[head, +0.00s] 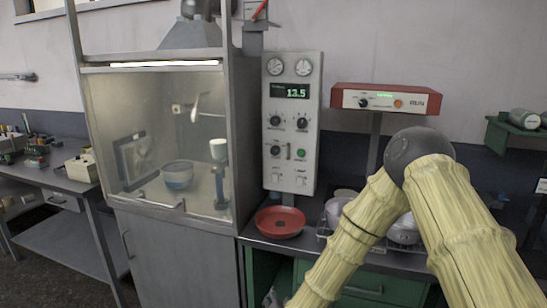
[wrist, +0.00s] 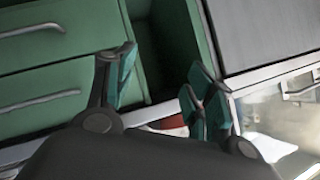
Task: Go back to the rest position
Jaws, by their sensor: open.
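My gripper (wrist: 160,75) shows in the wrist view with its teal-padded fingers spread apart and nothing between them. Beyond the fingers are green drawer fronts (wrist: 60,70) and a dark opening beside them. In the head view my arm, in a pale yellow sleeve, crosses the lower right, and the gripper itself is out of that view. A red pan (head: 280,224) sits on the grey counter (head: 262,242), left of my arm, with a dark round patch at its middle. A small red patch (wrist: 172,123) shows behind the fingers in the wrist view, partly hidden.
A glass-fronted cabinet (head: 155,90) with a bowl (head: 178,175) inside stands left of the pan. A gauge panel (head: 291,125) and a red-topped instrument (head: 386,99) are behind the counter. Pale round vessels (head: 338,210) are partly hidden by my arm. A side bench (head: 50,178) stands far left.

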